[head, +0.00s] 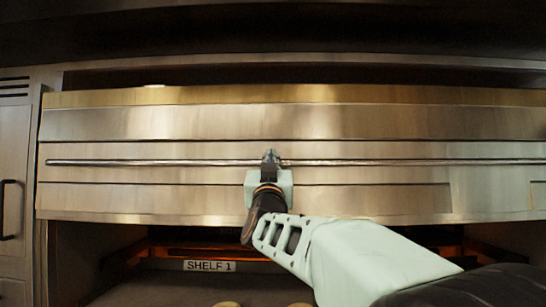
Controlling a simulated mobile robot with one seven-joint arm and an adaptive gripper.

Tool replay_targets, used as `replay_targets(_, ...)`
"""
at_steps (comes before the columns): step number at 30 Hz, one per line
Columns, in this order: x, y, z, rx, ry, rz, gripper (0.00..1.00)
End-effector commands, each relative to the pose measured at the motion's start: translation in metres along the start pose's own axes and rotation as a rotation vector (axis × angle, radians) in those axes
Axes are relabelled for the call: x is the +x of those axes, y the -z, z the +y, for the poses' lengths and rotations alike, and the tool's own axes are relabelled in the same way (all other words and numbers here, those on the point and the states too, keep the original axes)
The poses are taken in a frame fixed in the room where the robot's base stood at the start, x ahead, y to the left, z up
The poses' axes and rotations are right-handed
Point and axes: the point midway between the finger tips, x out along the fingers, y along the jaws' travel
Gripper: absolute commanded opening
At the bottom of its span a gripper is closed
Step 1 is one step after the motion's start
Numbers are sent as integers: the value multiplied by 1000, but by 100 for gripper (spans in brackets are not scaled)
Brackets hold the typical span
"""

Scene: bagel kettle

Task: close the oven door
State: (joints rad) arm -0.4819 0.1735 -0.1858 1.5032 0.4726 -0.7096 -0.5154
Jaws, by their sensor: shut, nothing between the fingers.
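The oven door (150,123) is a wide brushed-metal panel spanning most of the head view. A long thin horizontal bar handle (400,161) runs across it. Below the door's lower edge the oven interior shows, so the door does not cover the opening there. My gripper (270,155) is at the middle of the door, its fingertips shut and empty at the height of the bar. Its tips overlap the bar in this view; I cannot tell whether they touch the bar or the panel. My gripper hides a small part of the bar.
A "SHELF 1" label (209,266) and orange-lit bars show inside the opening below the door. Pale round items (229,304) are cut off at the bottom edge. A cabinet with a dark handle (8,210) stands at the left. A dark gap runs above the door.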

Motion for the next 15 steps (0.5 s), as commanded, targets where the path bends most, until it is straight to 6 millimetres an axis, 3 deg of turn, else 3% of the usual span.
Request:
replay_targets(10,-1,-3,0,0,0,-1,0)
replay_targets(15,-9,-17,0,-1,-1,-2,0)
